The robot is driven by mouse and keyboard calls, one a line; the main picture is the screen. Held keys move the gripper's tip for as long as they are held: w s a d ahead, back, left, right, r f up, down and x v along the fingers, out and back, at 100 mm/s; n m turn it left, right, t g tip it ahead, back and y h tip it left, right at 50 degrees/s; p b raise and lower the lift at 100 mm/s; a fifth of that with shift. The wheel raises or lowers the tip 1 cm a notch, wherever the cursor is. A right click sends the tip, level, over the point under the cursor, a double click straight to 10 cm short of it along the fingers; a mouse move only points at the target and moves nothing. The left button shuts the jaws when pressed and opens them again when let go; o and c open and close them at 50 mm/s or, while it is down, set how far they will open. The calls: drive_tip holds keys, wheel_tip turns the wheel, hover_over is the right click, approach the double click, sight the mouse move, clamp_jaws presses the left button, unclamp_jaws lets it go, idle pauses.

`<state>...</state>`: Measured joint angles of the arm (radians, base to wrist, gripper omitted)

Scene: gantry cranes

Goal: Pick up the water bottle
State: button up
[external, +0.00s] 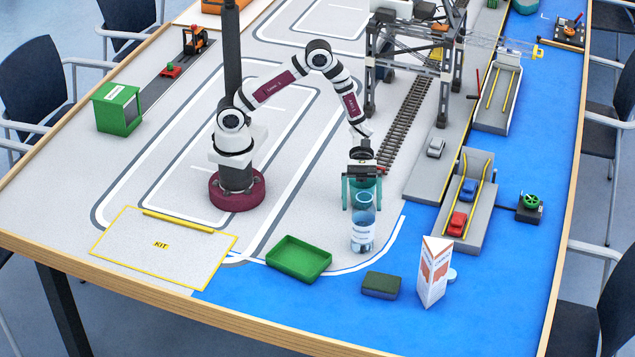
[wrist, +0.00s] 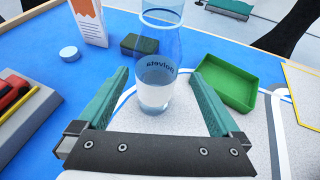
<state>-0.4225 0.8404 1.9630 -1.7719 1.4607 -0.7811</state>
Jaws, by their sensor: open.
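The water bottle (external: 362,232) is clear with a bluish tint and a printed label, and stands upright near the edge of the blue area. It also shows in the wrist view (wrist: 156,88), upright, its top cut off by the frame edge. My gripper (external: 361,205) has green fingers and is open. In the wrist view my gripper (wrist: 160,90) has one finger on each side of the bottle's lower body, with gaps visible on both sides. Whether the bottle lies fully between the fingertips or just beyond them I cannot tell.
A green tray (external: 299,259) lies left of the bottle. A dark green-topped block (external: 381,285) and a white-orange carton (external: 433,272) stand to the front right, with a small light-blue disc (wrist: 69,53) beside the carton. A gantry crane (external: 458,60) stands behind.

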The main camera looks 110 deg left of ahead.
sight(362, 208)
drive_tip(key=x, duration=0.5)
drive_tip(key=shift+w+f, duration=0.3)
drive_tip(key=shift+f, duration=0.1)
drive_tip(key=c, duration=1.5)
drive_tip(key=shift+r, duration=0.2)
drive_tip(key=shift+r, duration=0.65)
drive_tip(key=r, duration=0.2)
drive_tip(key=shift+s+d+r, duration=0.2)
drive_tip(key=shift+r, duration=0.15)
drive_tip(key=s+d+r, duration=0.4)
drive_tip(key=s+d, duration=0.1)
drive_tip(key=s+d+r, duration=0.2)
drive_tip(key=d, duration=0.1)
drive_tip(key=shift+s+r, duration=0.3)
